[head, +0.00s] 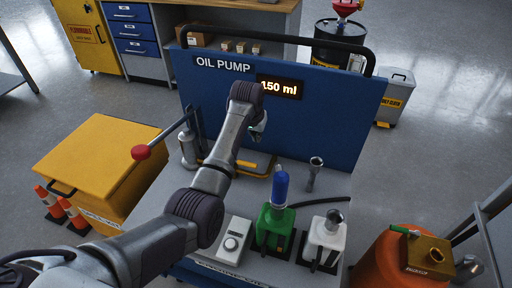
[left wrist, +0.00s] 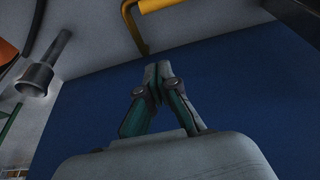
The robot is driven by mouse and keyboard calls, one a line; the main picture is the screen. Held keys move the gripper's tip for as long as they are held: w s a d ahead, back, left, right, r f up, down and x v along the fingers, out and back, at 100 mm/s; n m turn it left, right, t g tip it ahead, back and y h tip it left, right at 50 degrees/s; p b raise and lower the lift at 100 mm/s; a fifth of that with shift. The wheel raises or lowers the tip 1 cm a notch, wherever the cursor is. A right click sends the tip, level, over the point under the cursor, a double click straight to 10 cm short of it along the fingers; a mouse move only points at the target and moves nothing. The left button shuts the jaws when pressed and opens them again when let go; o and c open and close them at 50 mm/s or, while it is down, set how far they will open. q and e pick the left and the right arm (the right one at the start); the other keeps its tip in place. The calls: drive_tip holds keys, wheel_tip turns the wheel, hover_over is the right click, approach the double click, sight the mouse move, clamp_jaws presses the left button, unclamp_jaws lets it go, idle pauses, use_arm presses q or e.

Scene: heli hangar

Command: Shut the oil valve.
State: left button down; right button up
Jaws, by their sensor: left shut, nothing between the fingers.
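My left gripper (head: 258,130) is in front of the blue oil pump panel (head: 330,118), just below its lit display (head: 279,87) reading 150 ml. In the left wrist view its fingers (left wrist: 157,72) are together and empty, with the blue panel (left wrist: 240,95) behind them. I cannot pick out the oil valve for certain; my left arm covers part of the panel and bench. A pump lever with a red knob (head: 141,152) slants out on the left. My right gripper is not in view.
The bench holds a green can (head: 273,228), a white can (head: 325,243), a grey funnel-shaped piece (head: 315,172) and a white dial box (head: 235,240). A yellow bar (left wrist: 157,38) is near the gripper in the left wrist view. A yellow bin (head: 95,160) stands left.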

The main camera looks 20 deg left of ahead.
sight(243, 164)
use_arm(q)
wheel_tip(243, 164, down, 9)
drive_tip(key=shift+s+f, duration=0.2)
drive_tip(key=shift+s, duration=0.25)
idle(0.4)
drive_tip(key=shift+a, duration=0.1)
